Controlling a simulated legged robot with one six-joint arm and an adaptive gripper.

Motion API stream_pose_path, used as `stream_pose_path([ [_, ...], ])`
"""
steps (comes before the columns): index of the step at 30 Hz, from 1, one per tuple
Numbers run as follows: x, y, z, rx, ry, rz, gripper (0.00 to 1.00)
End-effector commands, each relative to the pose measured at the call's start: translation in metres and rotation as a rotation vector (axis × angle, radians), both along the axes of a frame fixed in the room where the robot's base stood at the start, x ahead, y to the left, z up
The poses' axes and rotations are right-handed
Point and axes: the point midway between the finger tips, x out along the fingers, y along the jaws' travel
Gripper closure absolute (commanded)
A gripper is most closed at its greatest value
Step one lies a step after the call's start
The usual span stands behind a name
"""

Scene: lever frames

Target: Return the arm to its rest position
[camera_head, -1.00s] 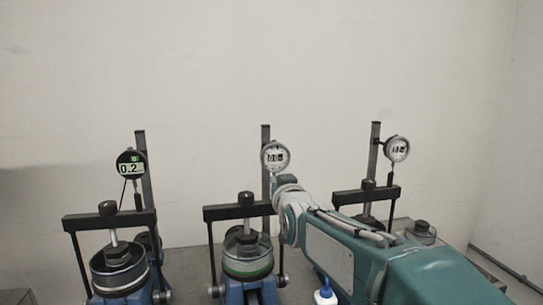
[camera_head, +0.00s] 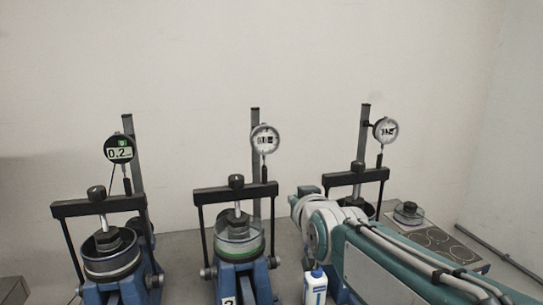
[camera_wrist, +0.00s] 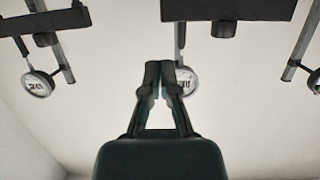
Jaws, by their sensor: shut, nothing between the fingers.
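My gripper (camera_wrist: 159,72) is at the middle of the wrist view, its fingertips together with nothing between them. Behind it hang the lever frames, which look upside down in that view. In the head view my arm comes in from the lower right, and the gripper itself cannot be made out there. Three lever frames stand on the bench: the left one (camera_head: 100,207), the middle one (camera_head: 234,195) and the right one (camera_head: 356,177), partly hidden by my arm.
Dial gauges stand on the posts: left (camera_head: 119,149), middle (camera_head: 265,139) and right (camera_head: 385,130). A white bottle with a blue label (camera_head: 315,287) stands between the middle frame and my arm. A plate with dark rings (camera_head: 440,243) lies at the right. The wall above is clear.

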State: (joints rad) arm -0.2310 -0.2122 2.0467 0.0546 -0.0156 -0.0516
Motion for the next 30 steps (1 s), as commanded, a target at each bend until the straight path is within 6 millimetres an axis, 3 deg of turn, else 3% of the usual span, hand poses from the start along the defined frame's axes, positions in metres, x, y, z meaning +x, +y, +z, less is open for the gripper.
stream_pose_path([
  [1, -0.022, -0.017, -0.011, -0.014, 0.068, -0.022, 1.0],
  [6, -0.098, -0.062, -0.064, -0.06, 0.333, -0.088, 1.0],
  [12, -0.197, -0.1, -0.125, -0.088, 0.636, -0.169, 1.0],
  [15, -0.233, -0.11, -0.147, -0.095, 0.745, -0.198, 1.0],
  [20, -0.259, -0.115, -0.162, -0.097, 0.825, -0.218, 1.0],
  [30, -0.259, -0.115, -0.162, -0.098, 0.829, -0.217, 1.0],
])
